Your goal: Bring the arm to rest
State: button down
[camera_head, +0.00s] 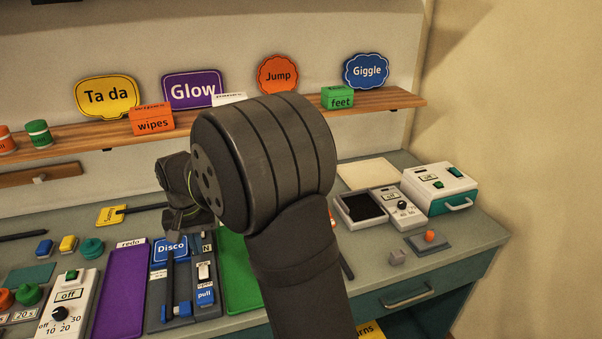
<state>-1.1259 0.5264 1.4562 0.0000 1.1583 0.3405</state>
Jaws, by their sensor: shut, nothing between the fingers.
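My arm rises from the bottom centre and bends left at a large dark joint. My gripper (184,205) is partly visible at the left of that joint, above the back part of the counter. It is shut with nothing held; its fingertips are hard to make out. It appears apart from the counter and the shelf. The big joint hides the middle of the counter behind it.
A wooden shelf (375,102) behind bears signs and small boxes. The counter (470,238) holds a blue Disco sign (171,249), a purple tray (121,290), a timer box (66,305), a green-buttoned machine (438,190) and an orange-knobbed piece (429,237).

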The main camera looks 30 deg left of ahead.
aim_at(203, 268)
notch_tip(203, 268, down, 6)
jog(key=shift+r, duration=0.3)
notch_tip(203, 268, up, 6)
jog(key=shift+r, duration=0.25)
notch_tip(203, 268, down, 7)
jog(key=shift+f, duration=0.1)
notch_tip(203, 268, up, 9)
jog(key=a+f, duration=0.2)
jog(key=a, duration=0.1)
jog(key=a+f, duration=0.3)
jog(key=a, duration=0.1)
jog(key=s+a+f, duration=0.1)
jog(key=a+f, duration=0.1)
jog(key=a, duration=0.2)
jog(key=shift+f, duration=0.25)
jog(key=shift+a, duration=0.1)
jog(key=shift+r, duration=0.35)
